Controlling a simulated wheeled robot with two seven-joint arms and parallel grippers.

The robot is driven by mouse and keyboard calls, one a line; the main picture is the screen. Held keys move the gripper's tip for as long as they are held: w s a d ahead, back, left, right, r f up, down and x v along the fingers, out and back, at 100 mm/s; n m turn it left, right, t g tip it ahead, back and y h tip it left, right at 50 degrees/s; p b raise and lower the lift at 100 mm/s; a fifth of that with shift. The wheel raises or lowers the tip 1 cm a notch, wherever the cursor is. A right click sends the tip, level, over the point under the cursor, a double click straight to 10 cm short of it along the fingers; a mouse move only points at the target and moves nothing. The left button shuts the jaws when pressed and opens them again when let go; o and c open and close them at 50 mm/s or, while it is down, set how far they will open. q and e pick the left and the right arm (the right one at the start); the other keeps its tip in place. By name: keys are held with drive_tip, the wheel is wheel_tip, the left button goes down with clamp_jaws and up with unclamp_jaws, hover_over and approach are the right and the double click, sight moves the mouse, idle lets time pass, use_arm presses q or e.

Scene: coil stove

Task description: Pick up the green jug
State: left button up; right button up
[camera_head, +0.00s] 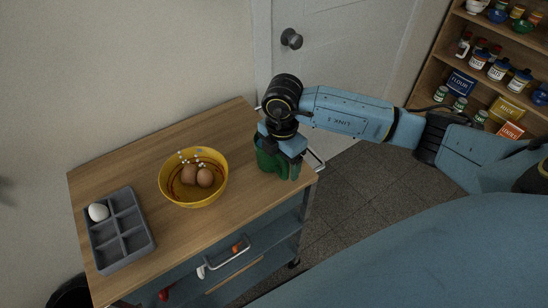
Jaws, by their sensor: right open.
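The green jug (268,161) stands at the right end of the wooden cart top. My right gripper (288,154) is right over it, pointing down, with its fingers at the jug's upper right part. It is open, and its body hides much of the jug's top. I cannot tell whether the fingers touch the jug. My left gripper is not in view.
A yellow bowl (171,194) with brown eggs stands left of the jug on the wooden cart top (140,165). A grey divided tray (125,264) with a white egg is at the left. A pantry shelf (424,92) stands at the right, beyond a door.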

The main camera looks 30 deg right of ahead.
sight(281, 173)
drive_tip(key=shift+f, duration=1.55)
drive_tip(key=c, duration=1.2)
